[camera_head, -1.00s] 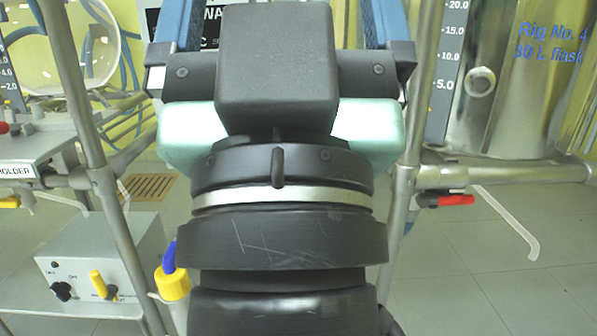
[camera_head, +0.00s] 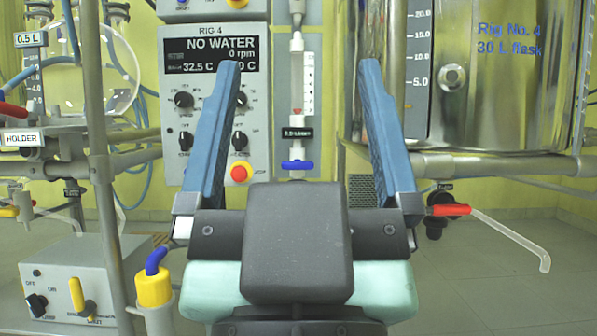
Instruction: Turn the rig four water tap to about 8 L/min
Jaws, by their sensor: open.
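The rig four water tap (camera_head: 298,165) has a blue handle lying crosswise. It sits below a clear vertical flow tube (camera_head: 297,85) with a white scale and a small red float near the bottom. The rig 4 panel (camera_head: 212,110) to its left reads "NO WATER" and "0 rpm". My gripper (camera_head: 299,70) is open and empty. Its two blue fingers are wide apart in the picture, one on each side of the flow tube and tap. The tap shows between them, above my gripper's dark body, and appears farther back than the fingers.
A steel vessel (camera_head: 488,80) labelled "Rig No. 4 30 L flask" stands at right, with a red-handled valve (camera_head: 449,210) below. A metal post (camera_head: 97,150) rises at left, near a grey control box (camera_head: 75,282) and a yellow-capped part (camera_head: 154,287).

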